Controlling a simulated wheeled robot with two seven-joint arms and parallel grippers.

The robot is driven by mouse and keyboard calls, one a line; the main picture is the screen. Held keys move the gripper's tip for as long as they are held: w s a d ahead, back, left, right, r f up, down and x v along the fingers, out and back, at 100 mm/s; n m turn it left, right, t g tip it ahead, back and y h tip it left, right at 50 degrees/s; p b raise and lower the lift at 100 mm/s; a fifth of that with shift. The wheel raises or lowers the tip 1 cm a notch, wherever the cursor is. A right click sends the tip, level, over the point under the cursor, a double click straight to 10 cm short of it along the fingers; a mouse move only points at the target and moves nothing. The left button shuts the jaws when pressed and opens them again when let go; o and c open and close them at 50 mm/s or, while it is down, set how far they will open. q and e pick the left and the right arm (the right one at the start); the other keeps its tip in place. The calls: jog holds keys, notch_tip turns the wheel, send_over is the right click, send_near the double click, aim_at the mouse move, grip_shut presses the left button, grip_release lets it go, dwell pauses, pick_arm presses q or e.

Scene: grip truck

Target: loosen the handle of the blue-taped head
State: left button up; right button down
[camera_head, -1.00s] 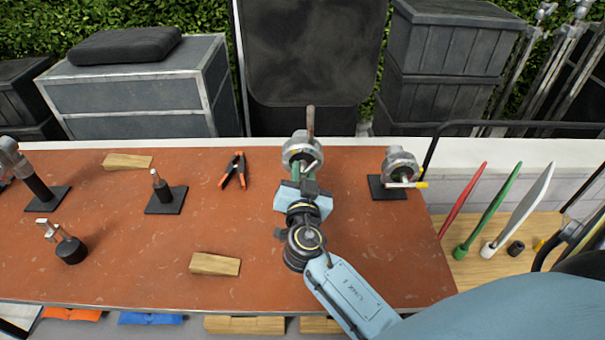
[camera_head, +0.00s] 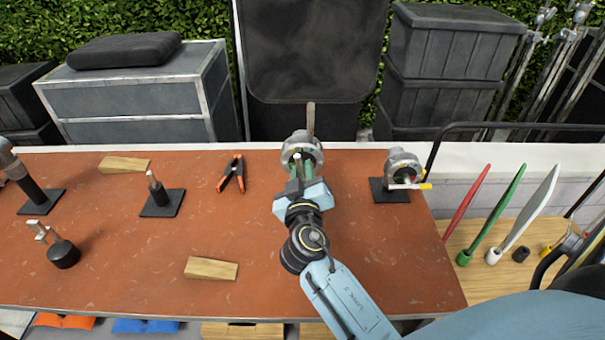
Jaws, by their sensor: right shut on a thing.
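A round grey metal head (camera_head: 301,146) stands at the back middle of the red-brown bench, with a brown rod (camera_head: 310,118) rising behind it. My right gripper (camera_head: 298,181) is at its near side, shut on the head's short handle (camera_head: 297,163), which points roughly upright. The fingers and the gripper body hide the lower part of this head. Some green shows on it; I cannot make out blue tape. A second grey head (camera_head: 402,163) stands on a black plate to the right, with a yellow-tipped handle (camera_head: 424,186) pointing right.
Orange-handled clamp (camera_head: 232,174), wooden wedges (camera_head: 211,268) and black-based stands (camera_head: 161,204) lie to the left on the bench (camera_head: 130,270). Coloured paddles (camera_head: 492,218) stand at the right. Dark cases (camera_head: 432,100) are behind. The bench between the wedge and clamp is clear.

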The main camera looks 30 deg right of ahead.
jog(key=n, duration=0.4)
jog(key=shift+r+n+p, duration=0.1)
jog(key=shift+n+p, duration=0.2)
jog(key=n+p, duration=0.1)
jog(key=n, duration=0.3)
jog(key=shift+n, duration=0.3)
jog(key=n+p, duration=0.2)
jog(key=n, duration=0.3)
jog(key=shift+r+p, duration=0.1)
jog(key=shift+p, duration=0.2)
jog(key=c, duration=2.2)
grip_release()
jog(key=n+p, duration=0.1)
jog(key=n, duration=0.2)
jog(key=c, duration=2.1)
grip_release()
jog(key=shift+n+p, duration=0.55)
jog(key=shift+n, duration=0.45)
jog(key=shift+o, duration=0.3)
jog(key=o, duration=1.3)
jog(key=shift+o, duration=0.2)
jog(key=shift+f, duration=0.2)
